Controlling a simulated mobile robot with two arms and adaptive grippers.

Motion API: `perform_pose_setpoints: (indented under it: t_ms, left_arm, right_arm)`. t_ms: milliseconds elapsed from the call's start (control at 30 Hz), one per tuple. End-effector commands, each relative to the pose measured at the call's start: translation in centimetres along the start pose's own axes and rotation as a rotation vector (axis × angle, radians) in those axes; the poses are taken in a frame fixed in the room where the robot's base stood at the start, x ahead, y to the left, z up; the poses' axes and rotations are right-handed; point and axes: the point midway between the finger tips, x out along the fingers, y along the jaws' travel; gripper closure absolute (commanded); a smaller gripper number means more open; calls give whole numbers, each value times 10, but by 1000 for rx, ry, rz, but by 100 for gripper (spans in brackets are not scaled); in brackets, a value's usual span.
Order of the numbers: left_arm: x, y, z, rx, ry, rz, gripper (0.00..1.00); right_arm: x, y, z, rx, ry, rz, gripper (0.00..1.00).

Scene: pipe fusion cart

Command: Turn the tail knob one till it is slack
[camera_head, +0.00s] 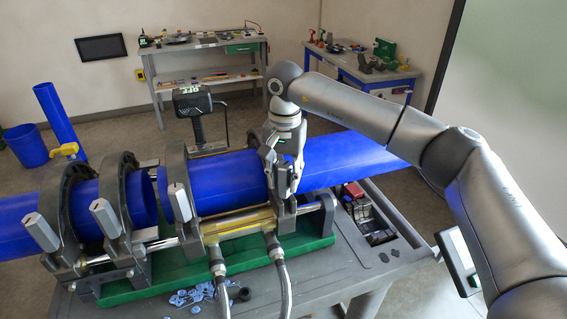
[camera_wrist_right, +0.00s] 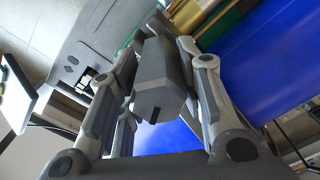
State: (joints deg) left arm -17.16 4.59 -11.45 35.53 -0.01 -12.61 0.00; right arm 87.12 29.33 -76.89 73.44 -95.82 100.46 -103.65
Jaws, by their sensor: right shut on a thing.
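The tail knob one (camera_wrist_right: 160,82), a grey angular block, sits between the two fingers of my right gripper in the right wrist view. My right gripper (camera_head: 284,176) reaches down to the right-hand clamp of the pipe fusion machine in the head view and is shut on this knob. The fingers hide most of the knob in the head view. The blue pipe (camera_head: 228,180) runs through the clamps behind the gripper. My left gripper is in neither view.
Three similar grey knobs (camera_head: 179,202) (camera_head: 105,217) (camera_head: 40,232) stand on the other clamps to the left. Two hoses (camera_head: 282,285) come off the front. Blue chips (camera_head: 195,296) lie on the grey cart (camera_head: 330,268). A tray of dark parts (camera_head: 368,220) is at right.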

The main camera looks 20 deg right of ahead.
Motion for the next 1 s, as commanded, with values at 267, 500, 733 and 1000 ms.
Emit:
perform_pose_setpoints:
  t_ms: [267,500,733,1000]
  left_arm:
    - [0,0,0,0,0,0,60]
    - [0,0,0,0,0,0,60]
    - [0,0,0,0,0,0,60]
    - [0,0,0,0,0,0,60]
  right_arm:
    - [-1,-2,0,-79,2,-3,91]
    - [-1,-2,0,-161,2,-3,91]
    - [-1,-3,0,-330,2,-3,91]
    - [-1,-3,0,-342,2,-3,91]
